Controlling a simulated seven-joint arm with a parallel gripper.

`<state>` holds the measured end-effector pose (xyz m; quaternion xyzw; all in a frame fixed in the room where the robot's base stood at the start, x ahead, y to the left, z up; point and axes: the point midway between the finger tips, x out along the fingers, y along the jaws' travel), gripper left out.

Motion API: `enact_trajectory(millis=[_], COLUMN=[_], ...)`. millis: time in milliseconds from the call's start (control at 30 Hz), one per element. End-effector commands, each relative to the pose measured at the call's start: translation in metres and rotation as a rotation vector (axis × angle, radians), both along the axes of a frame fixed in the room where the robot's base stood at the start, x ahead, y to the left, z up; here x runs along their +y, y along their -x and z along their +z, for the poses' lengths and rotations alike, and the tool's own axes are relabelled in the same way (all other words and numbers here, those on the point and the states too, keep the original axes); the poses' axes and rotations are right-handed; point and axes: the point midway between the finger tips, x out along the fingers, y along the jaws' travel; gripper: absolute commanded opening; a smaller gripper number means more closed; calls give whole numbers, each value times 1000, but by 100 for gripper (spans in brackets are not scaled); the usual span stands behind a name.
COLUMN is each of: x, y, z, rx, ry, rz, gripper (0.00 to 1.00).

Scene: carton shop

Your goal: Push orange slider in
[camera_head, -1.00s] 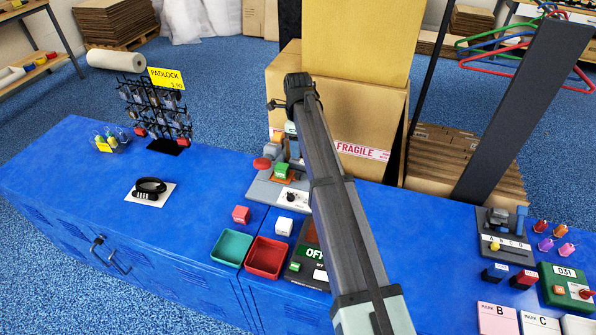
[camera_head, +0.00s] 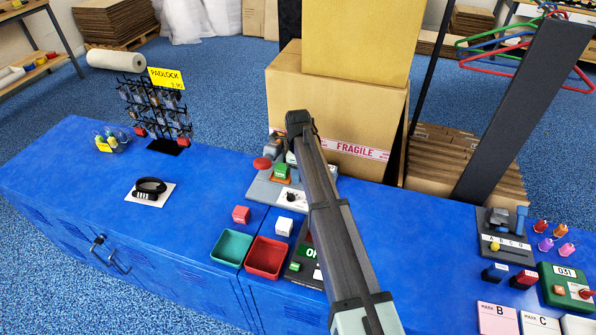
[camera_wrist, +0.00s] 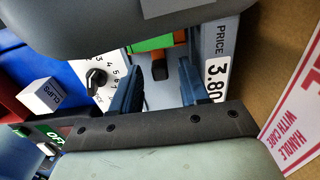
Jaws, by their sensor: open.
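The orange piece (camera_head: 282,180), which looks like the slider, shows beside a green block (camera_head: 281,170) on the grey control board (camera_head: 262,190) at the table's back. In the wrist view, the orange piece (camera_wrist: 180,37) lies beside the green block (camera_wrist: 152,43), partly hidden by my wrist housing. A dark stub (camera_wrist: 160,70) shows between the fingertips. My gripper (camera_wrist: 160,88) is open, its two blue fingers apart and nothing held between them. It is over the board, close to the green block; contact cannot be told. In the head view my arm hides the fingertips.
A black dial (camera_wrist: 96,77) and a white CLIPS cube (camera_wrist: 42,96) are left of the fingers. A 3.80 price label (camera_wrist: 215,62) is on the right. A cardboard carton (camera_head: 335,110) stands behind the board. Green (camera_head: 231,246) and red trays (camera_head: 266,258) lie in front.

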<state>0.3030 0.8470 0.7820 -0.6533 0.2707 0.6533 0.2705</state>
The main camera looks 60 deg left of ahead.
Motion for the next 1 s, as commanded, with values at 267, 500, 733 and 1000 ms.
enact_trajectory(millis=[267,500,733,1000], x=[0,0,0,0], y=[0,0,0,0], z=[0,0,0,0], rx=[0,0,0,0], ry=[0,0,0,0], rz=[0,0,0,0], gripper=[34,11,0,0])
